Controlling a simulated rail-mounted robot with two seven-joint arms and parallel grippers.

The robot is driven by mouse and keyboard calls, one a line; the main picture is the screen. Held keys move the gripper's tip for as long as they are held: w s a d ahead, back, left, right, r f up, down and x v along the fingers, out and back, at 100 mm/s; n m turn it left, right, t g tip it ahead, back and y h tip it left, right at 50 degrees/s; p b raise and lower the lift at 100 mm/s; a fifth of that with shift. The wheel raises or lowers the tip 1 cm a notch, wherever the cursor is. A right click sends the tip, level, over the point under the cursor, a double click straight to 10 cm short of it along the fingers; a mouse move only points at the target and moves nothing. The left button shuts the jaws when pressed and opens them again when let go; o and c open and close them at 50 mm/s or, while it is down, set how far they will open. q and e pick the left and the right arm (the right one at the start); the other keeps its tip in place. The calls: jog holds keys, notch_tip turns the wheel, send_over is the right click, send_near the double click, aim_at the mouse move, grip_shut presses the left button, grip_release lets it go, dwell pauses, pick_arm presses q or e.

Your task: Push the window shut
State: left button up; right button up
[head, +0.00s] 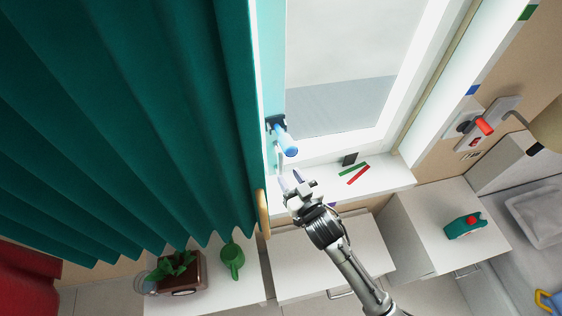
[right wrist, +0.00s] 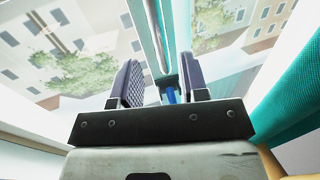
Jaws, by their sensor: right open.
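The window (head: 355,60) has a white frame and grey panes in the head view. A teal upright strip (head: 271,55) runs along its left side, beside the curtain. A blue handle (head: 287,142) on a dark mount sticks out near the strip's lower end. My right gripper (head: 291,181) is open and empty just below the handle, above the sill. In the right wrist view, its two ribbed fingers (right wrist: 161,85) stand apart, with the blue handle (right wrist: 171,96) showing beyond the gap. I cannot tell how far the window stands open. My left gripper is not in view.
A teal curtain (head: 130,110) hangs close on the left. The sill (head: 385,180) holds green and red sticks (head: 355,172) and a dark block. Below are white cabinets (head: 430,225), a green watering can (head: 232,259) and a potted plant (head: 180,275).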

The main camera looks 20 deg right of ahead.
aim_at(281, 166)
jog(key=shift+w+a, duration=0.25)
jog(key=shift+w, duration=1.2)
jog(key=shift+w+a, duration=0.2)
jog(key=shift+w, duration=1.25)
jog(key=shift+c, duration=0.5)
jog(key=shift+w, duration=0.1)
jog(key=c, duration=0.5)
